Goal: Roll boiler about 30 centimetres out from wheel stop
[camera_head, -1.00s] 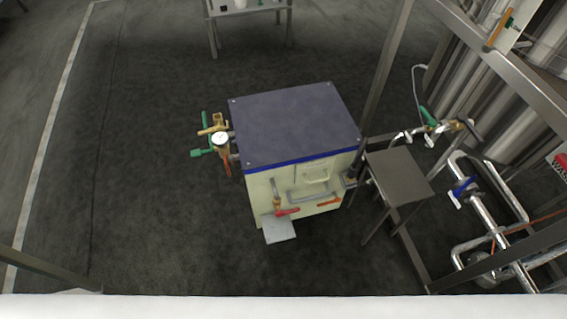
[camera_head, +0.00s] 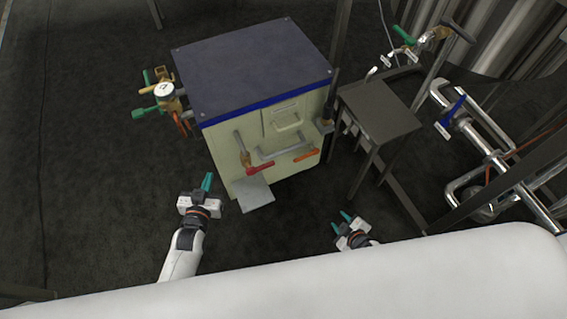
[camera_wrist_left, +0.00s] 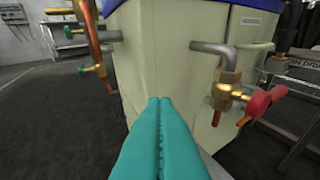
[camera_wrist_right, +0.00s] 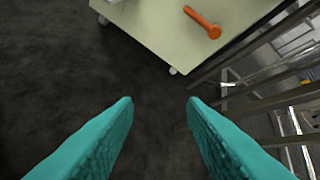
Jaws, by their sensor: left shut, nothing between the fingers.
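The boiler (camera_head: 225,148) is a cream box with a dark blue-grey top, standing on the dark floor. Its front has a grey bar handle (camera_head: 280,151), a tap with a red lever (camera_head: 260,169) and an orange lever (camera_head: 305,155). A gauge (camera_head: 163,91) and green-handled valves sit on its left side. My left gripper (camera_head: 207,182) is shut and empty, apart from the boiler's front left corner. The boiler (camera_wrist_left: 150,50) fills the left wrist view's middle. My right gripper (camera_head: 345,222) is open and empty, in front of the boiler's right side. I cannot make out the wheel stop.
A small grey table (camera_head: 378,108) stands close to the boiler's right. Pipes with a blue-handled valve (camera_head: 452,115) and steel framing stand further right. A grey plate (camera_head: 254,194) juts out low at the boiler's front. The floor at left is clear.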

